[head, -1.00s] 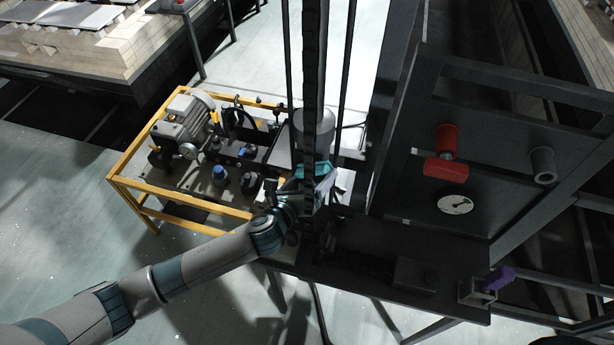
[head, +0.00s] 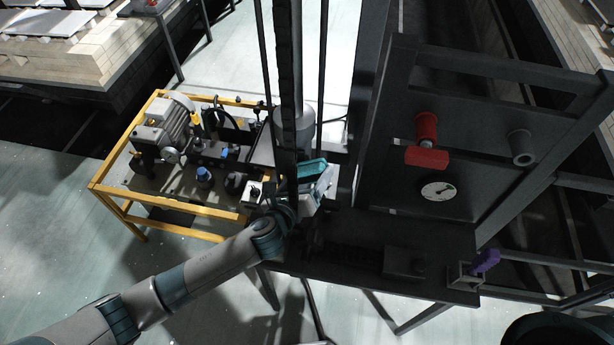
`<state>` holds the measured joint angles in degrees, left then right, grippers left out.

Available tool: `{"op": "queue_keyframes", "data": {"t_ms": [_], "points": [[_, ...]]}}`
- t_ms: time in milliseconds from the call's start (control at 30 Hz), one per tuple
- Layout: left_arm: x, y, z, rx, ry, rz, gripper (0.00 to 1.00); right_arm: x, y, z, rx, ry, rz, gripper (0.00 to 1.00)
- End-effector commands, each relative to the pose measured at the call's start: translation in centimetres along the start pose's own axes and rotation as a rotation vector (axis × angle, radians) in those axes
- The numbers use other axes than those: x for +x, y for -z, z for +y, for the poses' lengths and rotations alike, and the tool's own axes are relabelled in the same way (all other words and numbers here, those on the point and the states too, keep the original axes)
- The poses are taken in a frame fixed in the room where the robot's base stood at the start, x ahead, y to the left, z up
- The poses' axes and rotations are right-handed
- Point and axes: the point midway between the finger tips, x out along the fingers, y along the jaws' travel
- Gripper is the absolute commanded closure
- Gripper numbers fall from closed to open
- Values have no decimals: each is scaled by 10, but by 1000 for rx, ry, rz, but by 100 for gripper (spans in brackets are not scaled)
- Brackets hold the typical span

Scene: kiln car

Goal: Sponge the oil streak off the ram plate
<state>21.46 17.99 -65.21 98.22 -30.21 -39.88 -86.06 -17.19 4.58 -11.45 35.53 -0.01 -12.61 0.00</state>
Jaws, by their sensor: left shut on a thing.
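My left arm reaches in from the lower left. My left gripper (head: 318,182), teal and pale grey, is behind the dark vertical bar at the left end of the dark bench, near a grey cylinder (head: 297,130). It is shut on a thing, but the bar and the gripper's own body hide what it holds. I cannot make out the sponge, the ram plate or an oil streak for certain. My right gripper is not in view.
A yellow-framed pump unit (head: 178,228) stands left of the gripper. The dark bench (head: 345,218) carries a small holder with a purple piece (head: 485,261). Behind it, an upright panel has a red handle (head: 427,157), a gauge (head: 438,191) and a grey knob (head: 522,148). Vertical bars crowd the gripper.

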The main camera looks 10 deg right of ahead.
Motion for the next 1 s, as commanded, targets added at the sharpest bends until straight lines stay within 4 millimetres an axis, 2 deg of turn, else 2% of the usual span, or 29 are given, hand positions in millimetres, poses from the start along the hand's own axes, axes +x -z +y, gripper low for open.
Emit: {"op": "queue_keyframes", "data": {"t_ms": [267,1000], "points": [[-7,3,0,0,1,1,40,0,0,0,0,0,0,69],[-52,21,0,0,1,0,40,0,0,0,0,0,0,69]]}}
